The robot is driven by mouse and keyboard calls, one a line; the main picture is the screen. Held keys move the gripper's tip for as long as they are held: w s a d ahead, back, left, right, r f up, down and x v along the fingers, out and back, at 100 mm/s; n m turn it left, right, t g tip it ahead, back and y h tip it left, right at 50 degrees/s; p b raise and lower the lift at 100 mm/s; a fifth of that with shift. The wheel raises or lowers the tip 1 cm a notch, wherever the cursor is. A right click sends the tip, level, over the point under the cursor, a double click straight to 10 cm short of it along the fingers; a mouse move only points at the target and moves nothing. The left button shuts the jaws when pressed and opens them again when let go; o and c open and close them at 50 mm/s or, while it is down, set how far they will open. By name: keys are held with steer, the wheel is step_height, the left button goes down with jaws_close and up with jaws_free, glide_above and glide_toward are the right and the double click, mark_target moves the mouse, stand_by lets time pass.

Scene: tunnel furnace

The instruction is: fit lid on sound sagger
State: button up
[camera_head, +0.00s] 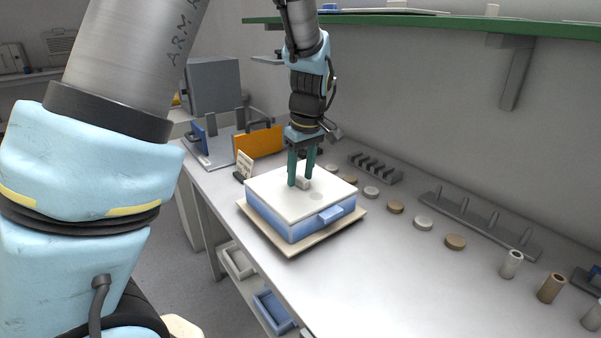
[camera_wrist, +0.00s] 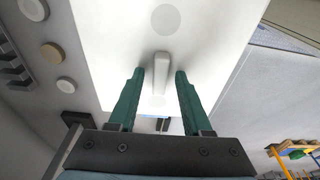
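A white square lid (camera_head: 275,191) rests on top of a blue square sagger (camera_head: 281,219), covering its opening; its edges look roughly lined up with the walls. The lid's bar-shaped knob (camera_head: 303,184) stands up at its middle. The sagger sits on a cream slab (camera_head: 291,248) on the bench. My gripper (camera_head: 300,181) points down over the lid with two green fingers. In the wrist view my gripper (camera_wrist: 160,72) is open, its fingertips on either side of the knob (camera_wrist: 161,73) with a gap at each side. The lid (camera_wrist: 210,35) fills the middle there.
Several white and tan discs (camera_head: 396,207) lie in a row behind the sagger. A grey peg rack (camera_head: 480,222) and small cylinders (camera_head: 511,264) stand to the right. An orange panel (camera_head: 260,141) stands behind left. A green shelf (camera_head: 450,25) hangs above.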

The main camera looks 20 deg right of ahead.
steer(key=shift+o, duration=0.4)
step_height(320, 180, up, 11)
steer(key=s+b, duration=0.1)
steer(key=shift+s+d+f+b, duration=0.15)
steer(key=shift+s+d+b, duration=0.1)
steer(key=shift+s+b, duration=0.1)
steer(key=shift+w+a, duration=0.1)
steer(key=w+a+f+m, duration=0.1)
steer(key=a+f, duration=0.2)
steer(key=a, duration=0.4)
steer(key=a+f+m, duration=0.1)
steer(key=a+f, duration=0.2)
steer(key=a, duration=0.4)
steer(key=s+a+f+m, duration=0.1)
steer(key=s+a+f, duration=0.2)
steer(key=a, duration=0.4)
steer(key=s+a+f+m, duration=0.1)
steer(key=s+a+f, duration=0.1)
steer(key=a, duration=0.6)
steer(key=shift+s+f+m+h, duration=0.4)
steer(key=shift+s, duration=0.5)
